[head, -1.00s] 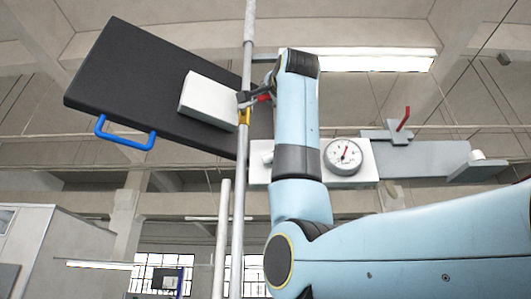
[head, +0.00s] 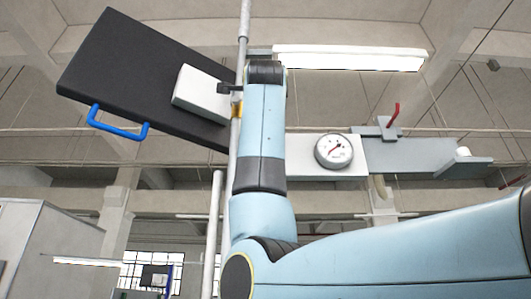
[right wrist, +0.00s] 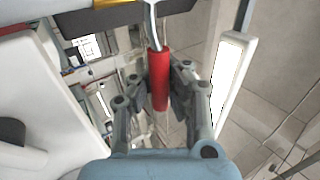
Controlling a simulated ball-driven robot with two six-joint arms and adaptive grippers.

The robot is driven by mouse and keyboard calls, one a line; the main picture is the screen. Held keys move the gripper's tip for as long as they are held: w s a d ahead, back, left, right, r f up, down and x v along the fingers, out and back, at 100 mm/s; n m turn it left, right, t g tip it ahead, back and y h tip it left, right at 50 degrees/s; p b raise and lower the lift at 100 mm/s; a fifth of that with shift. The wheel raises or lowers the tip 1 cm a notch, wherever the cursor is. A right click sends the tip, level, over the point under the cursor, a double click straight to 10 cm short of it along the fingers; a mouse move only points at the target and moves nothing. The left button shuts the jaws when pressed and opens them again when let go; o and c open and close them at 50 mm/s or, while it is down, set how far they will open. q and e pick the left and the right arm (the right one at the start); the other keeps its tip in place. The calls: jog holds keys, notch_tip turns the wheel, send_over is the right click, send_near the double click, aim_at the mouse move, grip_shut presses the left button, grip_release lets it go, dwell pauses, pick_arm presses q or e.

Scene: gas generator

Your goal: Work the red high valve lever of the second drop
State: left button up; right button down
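A red-sleeved lever (right wrist: 160,78) on a bare metal stem shows in the right wrist view, pointing back toward my wrist. My right gripper (right wrist: 160,88) has one finger on each side of the sleeve, close to it; I cannot tell whether both pads touch it. In the head view, my right gripper (head: 229,89) is beside the upright grey pipe (head: 240,135), at a yellow fitting (head: 236,107). My forearm hides the lever there. Another red lever (head: 394,112) stands up on a bracket at the right. My left gripper is not in view.
A dark panel (head: 135,75) with a blue handle (head: 117,127) and a white box (head: 202,94) sits left of the pipe. A round gauge (head: 333,151) on a white plate is to the right. A shorter pipe (head: 216,240) stands below.

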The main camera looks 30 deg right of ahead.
jog(key=shift+w+f, duration=0.25)
jog(key=shift+f, duration=0.25)
jog(key=c, duration=1.8)
grip_release()
jog(key=shift+s, duration=0.1)
jog(key=shift+c, duration=0.2)
jog(key=shift+o, duration=1.2)
jog(key=shift+s+a+r, duration=0.1)
jog(key=shift+s+r, duration=0.05)
jog(key=shift+s, duration=0.1)
jog(key=o, duration=0.4)
jog(key=shift+s+a+r, duration=0.1)
jog(key=shift+s, duration=0.05)
jog(key=shift+c, duration=0.2)
jog(key=v, duration=0.7)
